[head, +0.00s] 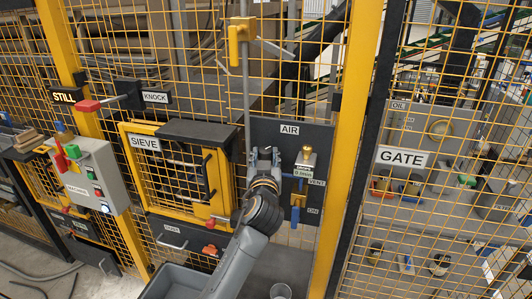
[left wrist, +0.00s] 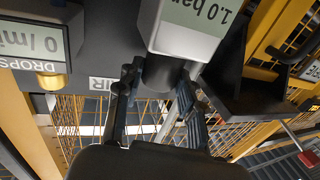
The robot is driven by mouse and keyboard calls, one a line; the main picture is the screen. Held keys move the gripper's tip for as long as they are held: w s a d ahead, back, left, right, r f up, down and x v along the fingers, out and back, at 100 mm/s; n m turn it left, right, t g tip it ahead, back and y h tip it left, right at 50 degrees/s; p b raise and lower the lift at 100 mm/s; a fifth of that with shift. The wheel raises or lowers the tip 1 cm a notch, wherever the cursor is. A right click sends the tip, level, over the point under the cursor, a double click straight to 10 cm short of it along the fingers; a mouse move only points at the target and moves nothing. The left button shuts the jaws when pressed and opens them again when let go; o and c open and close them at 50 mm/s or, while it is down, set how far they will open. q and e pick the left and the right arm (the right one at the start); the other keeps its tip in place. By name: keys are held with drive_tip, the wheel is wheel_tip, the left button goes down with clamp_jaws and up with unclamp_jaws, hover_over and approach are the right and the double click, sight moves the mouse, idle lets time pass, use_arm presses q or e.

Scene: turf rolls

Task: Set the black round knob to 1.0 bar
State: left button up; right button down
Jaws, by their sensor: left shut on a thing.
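The black round knob (left wrist: 162,72) sits against a light grey housing in the left wrist view, which shows the scene upside down. The green display (left wrist: 198,14) on that housing reads 1.0 bar. My left gripper (left wrist: 158,86) has one finger on each side of the knob and is shut on it. In the head view my left gripper (head: 264,157) is at the left part of the dark AIR panel (head: 312,134) and hides the knob. My right gripper is not in view.
Right of my gripper in the head view is a brass-topped unit (head: 306,157) with a small display; it reads 0 l/min. Blue handles sit below it. The SIEVE door frame (head: 139,170) is close on the left. A yellow post (head: 353,130) stands on the right.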

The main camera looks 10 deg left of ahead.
use_arm(q)
drive_tip(key=shift+a+r+m+h+p, duration=0.1)
drive_tip(key=shift+a+m+h+p, duration=0.05)
drive_tip(key=shift+m+h+p, duration=0.35)
drive_tip(key=shift+a+r+m+h+p, duration=0.1)
drive_tip(key=shift+m+h+p, duration=0.15)
drive_tip(key=shift+h, duration=0.35)
drive_tip(key=shift+f+m+h+p, duration=0.15)
drive_tip(key=shift+m+h+p, duration=0.35)
drive_tip(key=shift+h, duration=0.2)
drive_tip(key=o, duration=1.2)
drive_tip(key=shift+c, duration=0.2)
drive_tip(key=shift+w+f, duration=0.1)
drive_tip(key=shift+w, duration=0.05)
drive_tip(key=s, duration=1.2)
drive_tip(key=shift+d, duration=0.1)
